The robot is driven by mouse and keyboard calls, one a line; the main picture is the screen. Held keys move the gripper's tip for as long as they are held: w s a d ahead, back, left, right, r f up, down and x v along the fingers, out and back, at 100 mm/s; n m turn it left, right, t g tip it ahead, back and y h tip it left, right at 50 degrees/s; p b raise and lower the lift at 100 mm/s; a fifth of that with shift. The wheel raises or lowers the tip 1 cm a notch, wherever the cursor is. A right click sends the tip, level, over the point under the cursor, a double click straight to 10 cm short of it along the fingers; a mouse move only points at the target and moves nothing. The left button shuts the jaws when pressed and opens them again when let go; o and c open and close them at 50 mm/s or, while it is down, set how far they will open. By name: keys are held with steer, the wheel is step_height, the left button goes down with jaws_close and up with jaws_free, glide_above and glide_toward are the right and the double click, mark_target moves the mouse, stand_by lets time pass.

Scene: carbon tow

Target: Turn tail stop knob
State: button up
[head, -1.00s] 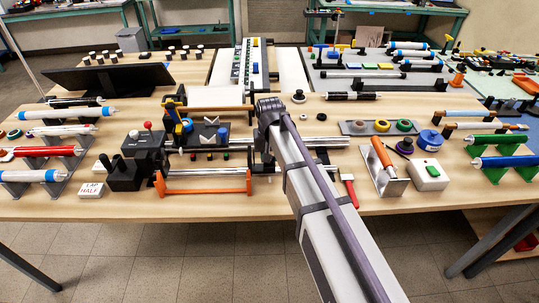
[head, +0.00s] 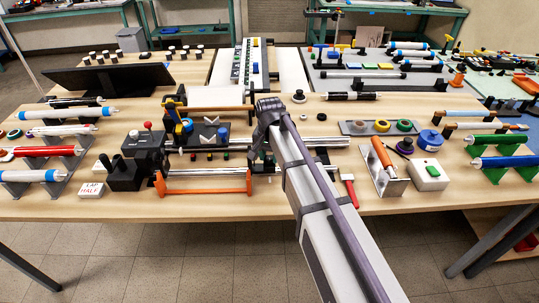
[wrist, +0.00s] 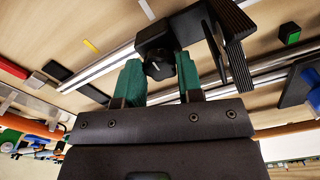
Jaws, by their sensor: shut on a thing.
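The tail stop knob (wrist: 158,67) is a small dark knob with a light mark on its face. It shows in the wrist view in front of a black block that sits on bright metal rails (wrist: 108,66). My gripper (wrist: 157,78) has green fingers, one on each side of the knob, and is shut on it. In the head view my arm crosses the middle of the bench and hides most of the gripper and the knob. The rails also show in the head view (head: 325,142), running to the right behind my arm.
A black ribbed part (wrist: 232,45) stands close to the right finger. An orange bar handle (head: 205,191) lies left of my arm at the front. A red-handled tool (head: 348,190) and an orange roller on a stand (head: 382,153) lie to the right.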

steer(key=o, duration=0.9)
steer(key=shift+o, duration=0.2)
